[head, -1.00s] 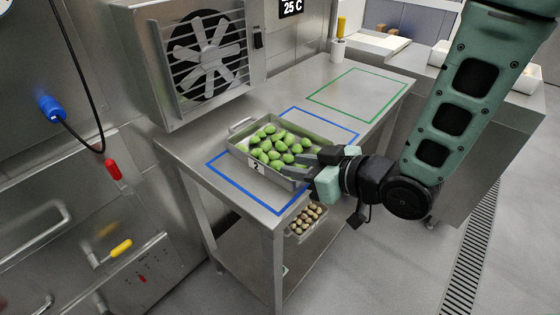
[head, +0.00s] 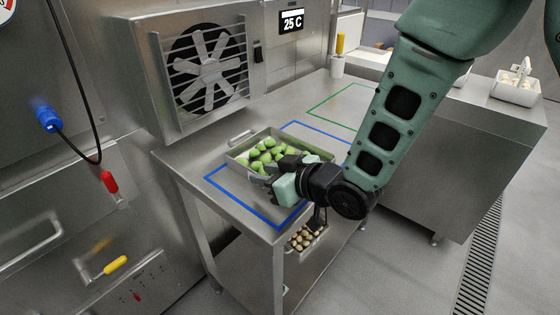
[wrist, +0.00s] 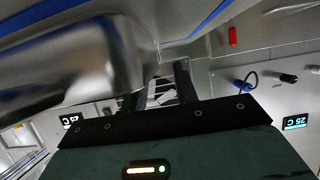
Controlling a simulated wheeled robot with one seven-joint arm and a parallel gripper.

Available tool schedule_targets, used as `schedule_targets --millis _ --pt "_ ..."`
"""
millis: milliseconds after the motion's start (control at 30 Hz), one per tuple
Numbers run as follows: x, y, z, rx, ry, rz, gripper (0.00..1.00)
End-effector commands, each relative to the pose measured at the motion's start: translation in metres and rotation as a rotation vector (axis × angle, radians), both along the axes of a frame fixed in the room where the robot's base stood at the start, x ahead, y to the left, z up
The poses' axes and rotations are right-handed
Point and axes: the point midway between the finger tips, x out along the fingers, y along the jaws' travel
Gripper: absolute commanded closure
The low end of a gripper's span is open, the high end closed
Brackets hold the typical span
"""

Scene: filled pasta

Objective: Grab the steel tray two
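The steel tray two (head: 238,138) is a shallow metal tray of green filled pasta (head: 265,152). It sits level on the steel table, around the blue outlines, with a handle at its far-left end. My gripper (head: 272,172) is at the tray's near side and hides that side and its near handle. In the wrist view the tray's curved metal wall (wrist: 80,65) fills the upper left, close to the fingers. The two dark fingers (wrist: 163,88) are apart, with the fan grille visible between them. Whether they touch the tray is unclear.
A fan unit (head: 205,70) stands behind the tray on the left. A second tray of round brown items (head: 302,240) is on the lower shelf. A green outline (head: 345,107) marks a clear table area further right. A yellow-handled tool (head: 340,45) stands at the back.

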Motion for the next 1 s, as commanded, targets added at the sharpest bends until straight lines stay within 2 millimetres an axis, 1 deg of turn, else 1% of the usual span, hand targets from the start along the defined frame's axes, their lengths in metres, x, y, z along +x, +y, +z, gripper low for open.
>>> schedule_targets --millis 33,133,400,433,467,500,533,867,967,1000 --pt "0.004 0.005 -0.002 0.000 0.000 0.000 0.71" --pt "0.010 0.012 -0.006 0.000 0.000 0.000 0.71" --pt "0.012 0.015 -0.008 0.000 0.000 -0.001 0.71" --pt "0.012 0.015 -0.008 0.000 0.000 -0.001 0.76" --pt "0.012 0.014 -0.008 0.000 0.000 -0.001 0.85" --pt "0.012 0.014 -0.008 0.000 0.000 -0.001 0.96" --pt "0.012 0.014 -0.008 0.000 0.000 -0.001 1.00" --pt "0.012 0.015 -0.006 0.002 -0.002 -0.001 1.00" --pt "0.012 0.015 0.000 0.003 -0.003 -0.001 1.00" --pt "0.013 0.015 0.005 0.004 -0.005 -0.001 1.00"
